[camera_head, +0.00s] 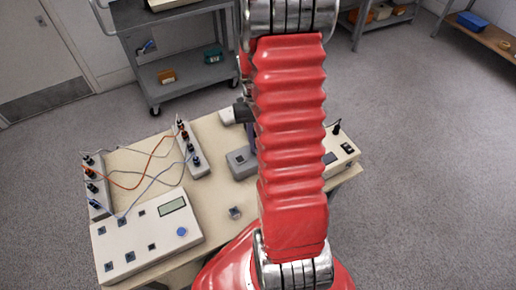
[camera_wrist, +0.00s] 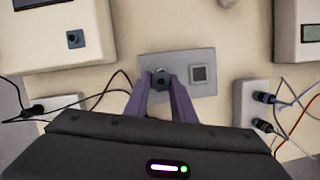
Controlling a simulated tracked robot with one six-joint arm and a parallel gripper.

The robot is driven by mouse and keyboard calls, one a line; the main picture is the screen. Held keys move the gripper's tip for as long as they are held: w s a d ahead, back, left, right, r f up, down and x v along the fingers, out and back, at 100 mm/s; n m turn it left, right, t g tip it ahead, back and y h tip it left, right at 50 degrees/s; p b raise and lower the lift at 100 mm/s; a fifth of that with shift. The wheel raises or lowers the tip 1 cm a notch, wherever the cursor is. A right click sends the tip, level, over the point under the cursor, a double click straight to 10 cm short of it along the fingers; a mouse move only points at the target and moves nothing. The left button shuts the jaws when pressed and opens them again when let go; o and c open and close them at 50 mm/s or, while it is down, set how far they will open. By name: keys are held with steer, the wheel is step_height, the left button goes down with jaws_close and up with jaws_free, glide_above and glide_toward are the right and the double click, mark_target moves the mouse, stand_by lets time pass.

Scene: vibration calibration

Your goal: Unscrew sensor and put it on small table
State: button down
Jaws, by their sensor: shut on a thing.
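In the wrist view, my gripper (camera_wrist: 161,82) has its two purple fingers closed around a dark, hexagonal sensor (camera_wrist: 160,79). The sensor is at the left part of a grey plate (camera_wrist: 178,62), over or on it; I cannot tell whether it is still seated. A dark square (camera_wrist: 199,74) is on the plate's right part. In the head view, a grey block (camera_head: 240,163) stands on the beige table (camera_head: 213,139), partly behind my red arm.
A beige control box (camera_head: 147,233) with a display is at the table's front left. Terminal strips (camera_head: 194,152) with loose wires stand behind it. Another beige device (camera_head: 341,150) is right of my arm. A grey cart (camera_head: 185,72) stands behind.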

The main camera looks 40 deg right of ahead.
steer(key=c, duration=1.4)
jaws_free()
steer(key=shift+c, duration=0.3)
steer(key=shift+s+d+m+t+y, duration=0.1)
steer(key=shift+m+t+y, duration=0.35)
steer(key=shift+m, duration=1.65)
steer(key=shift+m, duration=0.5)
steer(key=m+t, duration=0.1)
steer(key=m, duration=0.2)
steer(key=shift+s+y, duration=0.1)
steer(key=shift+y, duration=0.15)
